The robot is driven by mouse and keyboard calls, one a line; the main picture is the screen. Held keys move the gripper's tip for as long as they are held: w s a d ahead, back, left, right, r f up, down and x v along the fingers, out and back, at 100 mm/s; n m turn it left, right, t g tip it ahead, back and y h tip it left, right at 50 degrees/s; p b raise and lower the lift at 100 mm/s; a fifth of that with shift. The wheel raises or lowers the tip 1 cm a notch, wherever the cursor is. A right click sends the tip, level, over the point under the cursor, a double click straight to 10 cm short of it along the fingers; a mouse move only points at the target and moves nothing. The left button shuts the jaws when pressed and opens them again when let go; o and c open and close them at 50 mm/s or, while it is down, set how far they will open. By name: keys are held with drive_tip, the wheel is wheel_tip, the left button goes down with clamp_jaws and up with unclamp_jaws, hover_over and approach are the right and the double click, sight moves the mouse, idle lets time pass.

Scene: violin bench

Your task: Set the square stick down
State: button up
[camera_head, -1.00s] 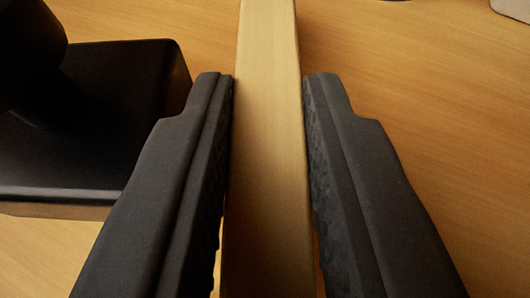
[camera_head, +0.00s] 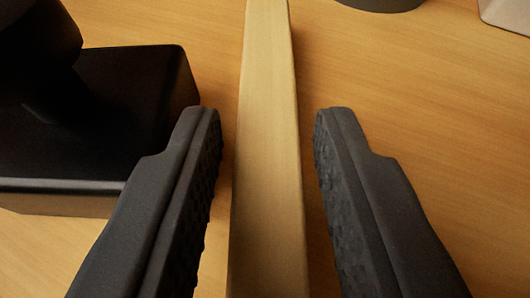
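The square stick (camera_head: 266,150) is a long, pale wooden bar. It runs from the bottom edge to the top edge in the middle of the view, and appears to lie on the wooden bench top (camera_head: 430,120). My gripper (camera_head: 267,115) is open, with one dark, textured finger on each side of the stick. A gap shows between each finger and the stick, so neither finger touches it. Both ends of the stick are out of view.
A black block-like base (camera_head: 110,120) with a dark upright part stands close on the left, beside the left finger. A dark round object (camera_head: 380,3) and a pale object (camera_head: 508,14) show at the top right. The bench between them and the right finger is clear.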

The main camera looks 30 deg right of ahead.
drive_tip(key=p+v, duration=0.1)
drive_tip(key=v, duration=1)
drive_tip(key=shift+d, duration=0.1)
